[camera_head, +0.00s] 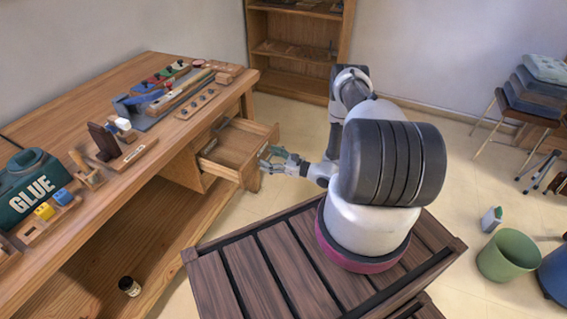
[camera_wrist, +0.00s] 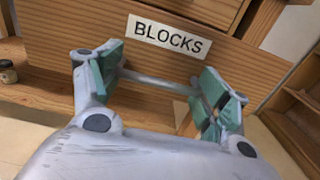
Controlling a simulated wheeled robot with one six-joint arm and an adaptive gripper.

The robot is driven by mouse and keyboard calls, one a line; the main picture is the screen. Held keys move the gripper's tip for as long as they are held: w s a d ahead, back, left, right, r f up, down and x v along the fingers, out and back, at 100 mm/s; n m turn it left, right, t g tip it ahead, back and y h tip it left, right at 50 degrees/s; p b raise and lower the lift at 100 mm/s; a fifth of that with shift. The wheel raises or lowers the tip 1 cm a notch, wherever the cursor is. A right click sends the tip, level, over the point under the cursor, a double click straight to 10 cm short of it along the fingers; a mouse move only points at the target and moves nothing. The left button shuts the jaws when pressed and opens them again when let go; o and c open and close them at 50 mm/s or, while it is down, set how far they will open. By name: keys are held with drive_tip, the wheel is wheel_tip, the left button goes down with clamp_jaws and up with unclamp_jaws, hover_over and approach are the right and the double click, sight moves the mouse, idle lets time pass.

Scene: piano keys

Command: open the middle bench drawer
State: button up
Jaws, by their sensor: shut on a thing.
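The bench drawer (camera_head: 240,146) is pulled well out of the wooden workbench (camera_head: 150,68), and its inside shows in the head view. In the wrist view its wooden front (camera_wrist: 75,30) carries a "BLOCKS" label (camera_wrist: 171,37) and a pale bar handle (camera_wrist: 157,84). My gripper (camera_head: 270,158) is at the drawer front. In the wrist view my gripper (camera_wrist: 160,82) has its green-padded fingers at the two ends of the bar, shut on the handle. Small items lie toward the back of the drawer, too small to tell.
A small dark jar (camera_head: 129,286) is on the lower shelf. A bookcase (camera_head: 298,45) stands behind.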

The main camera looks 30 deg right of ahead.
drive_tip(key=shift+w, duration=0.35)
drive_tip(key=o, duration=1.4)
drive_tip(key=v, duration=1.2)
drive_tip(key=shift+f, duration=0.1)
drive_tip(key=shift+v, duration=4.45)
drive_tip(key=shift+d, duration=0.1)
